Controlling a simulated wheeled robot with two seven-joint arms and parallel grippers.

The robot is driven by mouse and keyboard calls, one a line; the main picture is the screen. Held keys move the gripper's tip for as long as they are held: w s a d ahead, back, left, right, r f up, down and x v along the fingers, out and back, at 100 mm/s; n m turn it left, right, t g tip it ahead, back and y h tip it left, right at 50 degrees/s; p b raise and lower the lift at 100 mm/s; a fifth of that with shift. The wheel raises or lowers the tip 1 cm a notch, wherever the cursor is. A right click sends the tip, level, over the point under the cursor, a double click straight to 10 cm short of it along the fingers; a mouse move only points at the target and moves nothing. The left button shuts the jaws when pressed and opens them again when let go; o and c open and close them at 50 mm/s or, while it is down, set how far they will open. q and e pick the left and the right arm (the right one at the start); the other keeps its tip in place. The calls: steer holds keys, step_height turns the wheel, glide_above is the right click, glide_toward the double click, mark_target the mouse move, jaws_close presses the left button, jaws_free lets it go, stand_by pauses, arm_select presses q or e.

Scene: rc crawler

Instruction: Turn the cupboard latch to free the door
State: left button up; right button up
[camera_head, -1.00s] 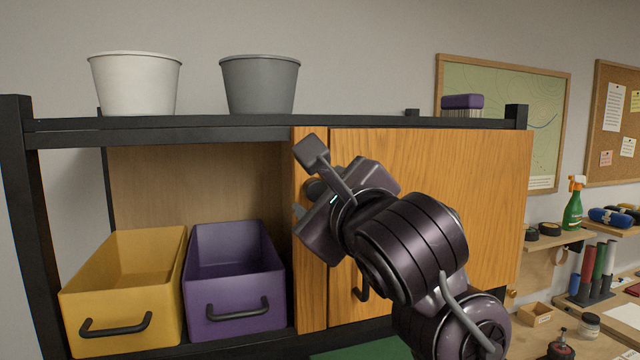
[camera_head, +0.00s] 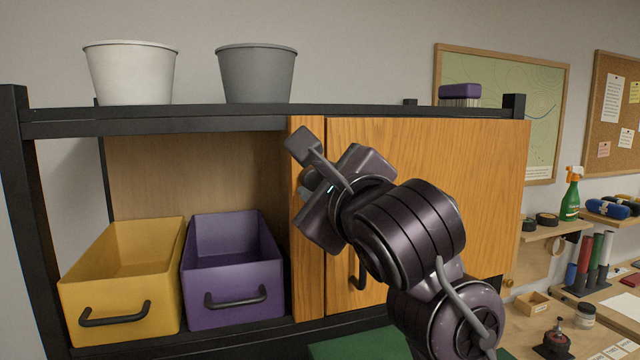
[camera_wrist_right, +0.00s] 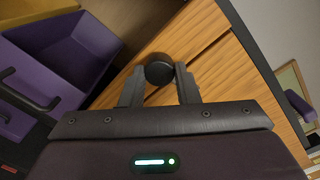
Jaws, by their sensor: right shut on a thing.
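The cupboard door (camera_head: 470,190) is an orange-brown wooden panel, closed, with a dark bar handle (camera_head: 357,272) low on its left side. A narrow wooden upright (camera_head: 308,285) stands left of it, with a thin seam between them. In the right wrist view the latch is a dark round knob (camera_wrist_right: 158,70) near that seam. My right gripper (camera_wrist_right: 158,82) is shut on the knob, one finger on each side. In the head view my right gripper (camera_head: 312,185) is at the upright and hides most of the latch. My left gripper is in neither view.
A yellow bin (camera_head: 120,290) and a purple bin (camera_head: 235,280) fill the open shelf left of the upright. A white bucket (camera_head: 130,75) and a grey bucket (camera_head: 256,75) stand on the top shelf.

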steer(key=n, duration=0.4)
steer(key=shift+r, duration=0.1)
steer(key=n+b, duration=0.1)
steer(key=n, duration=0.7)
steer(key=shift+n, duration=0.4)
steer(key=shift+a+n+h, duration=0.1)
steer(key=shift+n+h, duration=0.3)
steer(key=shift+n, duration=1.4)
steer(key=o, duration=1)
steer(key=shift+c, duration=0.2)
